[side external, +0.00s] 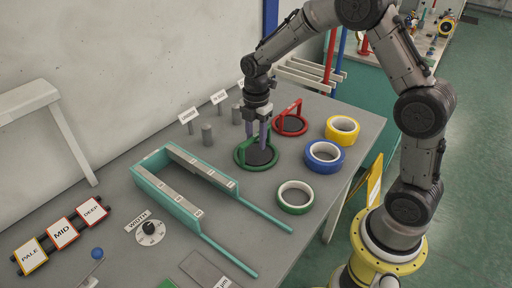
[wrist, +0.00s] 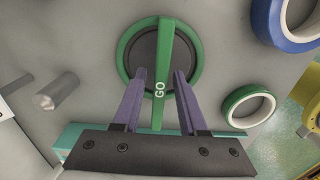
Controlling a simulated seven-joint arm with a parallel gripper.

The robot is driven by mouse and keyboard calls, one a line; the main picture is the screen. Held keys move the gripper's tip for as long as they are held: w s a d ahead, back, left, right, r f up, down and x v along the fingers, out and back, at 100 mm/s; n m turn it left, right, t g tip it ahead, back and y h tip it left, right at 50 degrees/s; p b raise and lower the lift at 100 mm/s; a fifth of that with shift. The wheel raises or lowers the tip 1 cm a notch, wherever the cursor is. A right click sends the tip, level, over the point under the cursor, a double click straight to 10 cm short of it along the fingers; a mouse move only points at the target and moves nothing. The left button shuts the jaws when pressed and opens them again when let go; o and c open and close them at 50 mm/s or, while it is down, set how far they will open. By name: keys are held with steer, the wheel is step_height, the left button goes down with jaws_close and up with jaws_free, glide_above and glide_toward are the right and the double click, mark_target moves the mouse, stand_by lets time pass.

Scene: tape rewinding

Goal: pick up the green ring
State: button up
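A green ring (side external: 241,163) with a dark disc inside and a raised green handle bar lies on the grey table. In the wrist view the green ring (wrist: 124,55) has "GO" printed on its bar. My gripper (side external: 264,140) is over it, pointing down. In the wrist view my gripper (wrist: 160,77) has its two purple fingers apart, one on each side of the bar, with a small gap showing on both sides. A separate green-sided tape roll (side external: 295,197) lies to the right, and this tape roll (wrist: 248,106) also shows in the wrist view.
A red ring with a handle (side external: 290,121) stands just behind. Blue tape (side external: 325,157) and yellow tape (side external: 342,129) lie to the right. A teal channel frame (side external: 150,180) is close on the left, with grey pegs (side external: 207,134) behind it.

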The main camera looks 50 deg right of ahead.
jaws_close()
steer(key=shift+r, duration=0.15)
